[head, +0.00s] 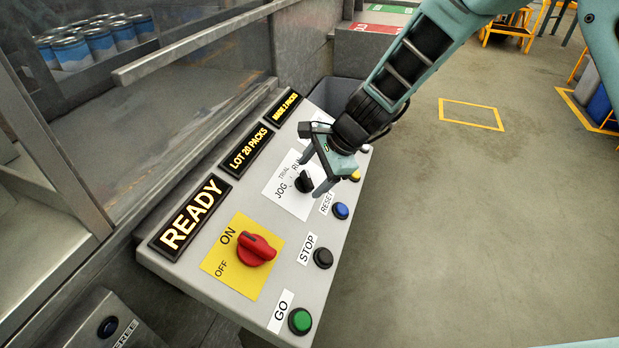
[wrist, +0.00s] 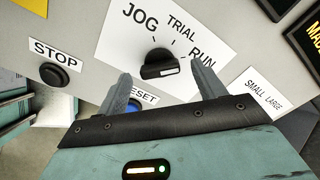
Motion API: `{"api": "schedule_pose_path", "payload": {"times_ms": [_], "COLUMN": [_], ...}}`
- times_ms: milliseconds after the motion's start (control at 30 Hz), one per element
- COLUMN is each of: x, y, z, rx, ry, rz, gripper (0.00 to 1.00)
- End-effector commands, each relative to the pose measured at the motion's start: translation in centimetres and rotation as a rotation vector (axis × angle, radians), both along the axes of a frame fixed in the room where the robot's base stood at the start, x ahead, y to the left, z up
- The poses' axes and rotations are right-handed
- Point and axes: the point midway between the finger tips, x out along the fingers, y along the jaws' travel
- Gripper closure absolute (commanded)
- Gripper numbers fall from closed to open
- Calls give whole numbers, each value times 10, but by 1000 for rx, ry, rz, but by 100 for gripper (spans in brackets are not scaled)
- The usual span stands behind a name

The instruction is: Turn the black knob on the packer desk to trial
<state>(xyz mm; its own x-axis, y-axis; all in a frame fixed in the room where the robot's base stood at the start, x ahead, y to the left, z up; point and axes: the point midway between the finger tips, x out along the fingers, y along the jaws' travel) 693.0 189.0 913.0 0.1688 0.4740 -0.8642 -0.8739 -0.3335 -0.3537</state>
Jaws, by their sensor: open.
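The black knob (head: 303,182) sits on a white label plate with JOG, TRIAL and RUN on the sloping packer desk (head: 195,262). In the wrist view the knob (wrist: 158,62) shows a white mark toward its right end, on the RUN side; TRIAL is printed above it, between JOG and RUN. My gripper (head: 312,175) is open and close above the knob. In the wrist view its fingertips (wrist: 160,76) lie on the left and right of the knob, with gaps on both sides. I cannot tell how deep they reach around it.
A red ON/OFF switch (head: 256,249) sits nearer on the desk. Black STOP (head: 323,258), green GO (head: 300,321) and blue RESET (head: 340,211) buttons line the right edge. Lit displays (head: 190,217) run along the left. A metal rail (head: 200,40) crosses the upper left. Floor at right is open.

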Motion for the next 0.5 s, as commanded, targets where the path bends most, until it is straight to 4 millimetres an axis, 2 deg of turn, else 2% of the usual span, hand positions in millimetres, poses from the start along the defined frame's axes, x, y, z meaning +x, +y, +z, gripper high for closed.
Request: {"api": "schedule_pose_path", "payload": {"times_ms": [200, 500], "x": [3, 3], "y": [9, 10], "z": [-16, -18], "rx": [1, 1], "ry": [0, 0], "rz": [1, 1], "gripper": [31, 31]}}
